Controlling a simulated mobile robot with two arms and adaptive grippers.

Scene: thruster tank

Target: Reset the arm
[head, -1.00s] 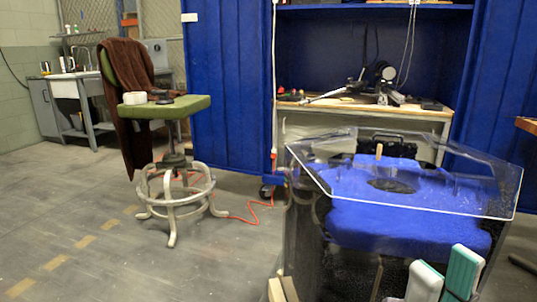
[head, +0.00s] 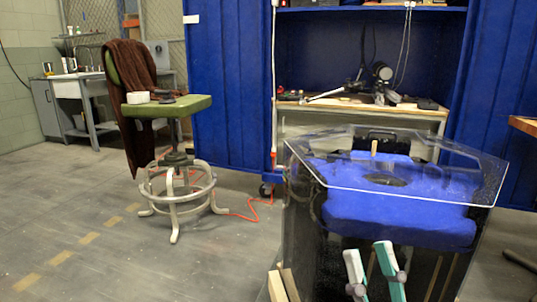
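My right gripper (head: 370,252) is at the bottom of the head view, right of centre. Its two fingers have pale and green pads and point upward. They stand apart with nothing between them, so it is open and empty. It is in front of the clear-lidded tank (head: 302,168), overlapping the lower part of its front in the picture. I cannot tell the distance between them. My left gripper is not in view.
Inside the tank is a blue body (head: 400,215). Two wooden strips (head: 283,286) stand at its lower left. A green chair (head: 170,106) with a brown cloth stands left. A workbench (head: 440,113) is behind the tank. Floor at left is clear.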

